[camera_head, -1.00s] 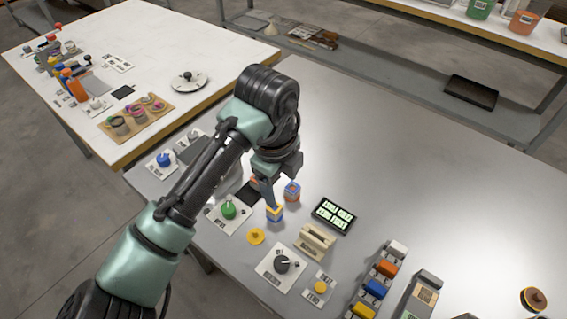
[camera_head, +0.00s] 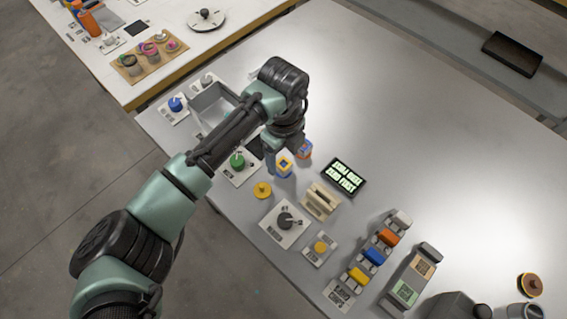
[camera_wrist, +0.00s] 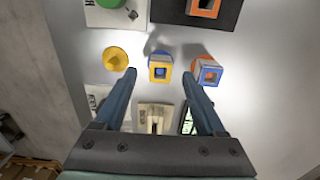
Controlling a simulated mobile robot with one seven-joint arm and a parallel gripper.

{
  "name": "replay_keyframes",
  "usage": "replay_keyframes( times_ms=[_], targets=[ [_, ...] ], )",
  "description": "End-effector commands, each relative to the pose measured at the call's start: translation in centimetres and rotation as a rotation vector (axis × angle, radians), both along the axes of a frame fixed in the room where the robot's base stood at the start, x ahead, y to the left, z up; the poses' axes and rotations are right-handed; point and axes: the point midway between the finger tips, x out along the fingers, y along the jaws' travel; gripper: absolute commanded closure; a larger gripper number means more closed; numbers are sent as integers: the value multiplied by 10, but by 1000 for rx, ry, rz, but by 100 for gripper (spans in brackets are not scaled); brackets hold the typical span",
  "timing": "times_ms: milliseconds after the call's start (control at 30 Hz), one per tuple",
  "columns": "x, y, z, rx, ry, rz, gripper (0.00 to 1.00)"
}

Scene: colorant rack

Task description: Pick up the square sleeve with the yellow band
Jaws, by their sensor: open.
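The square sleeve with the yellow band (camera_head: 285,167) stands on the grey table, just beside my gripper (camera_head: 272,168) in the head view. My gripper (camera_wrist: 159,73) is open, one finger on each side of the sleeve in the picture; I see no contact. In the head view that sleeve (camera_head: 304,149) is partly hidden by my arm.
A yellow round knob (camera_wrist: 116,58) is left of the sleeve. A beige slotted block (camera_head: 320,201) and a dark display (camera_head: 343,178) stand nearby. Another orange sleeve (camera_wrist: 203,7) sits on a dark mat.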

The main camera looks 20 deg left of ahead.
Motion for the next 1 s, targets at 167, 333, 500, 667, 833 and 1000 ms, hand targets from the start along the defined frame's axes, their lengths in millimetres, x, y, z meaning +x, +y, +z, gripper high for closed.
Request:
replay_keyframes(
  times_ms=[167, 333, 500, 667, 833, 1000],
  targets=[
    [-1, -1, -26, -1, 1, 1, 28],
    [0, -1, -34, 0, -1, 0, 28],
    [-1, -1, -33, 0, -1, 0, 31],
    [0, -1, -33, 0, -1, 0, 60],
    [0, -1, -33, 0, -1, 0, 90],
    [0, -1, -33, 0, -1, 0, 100]
  ],
)
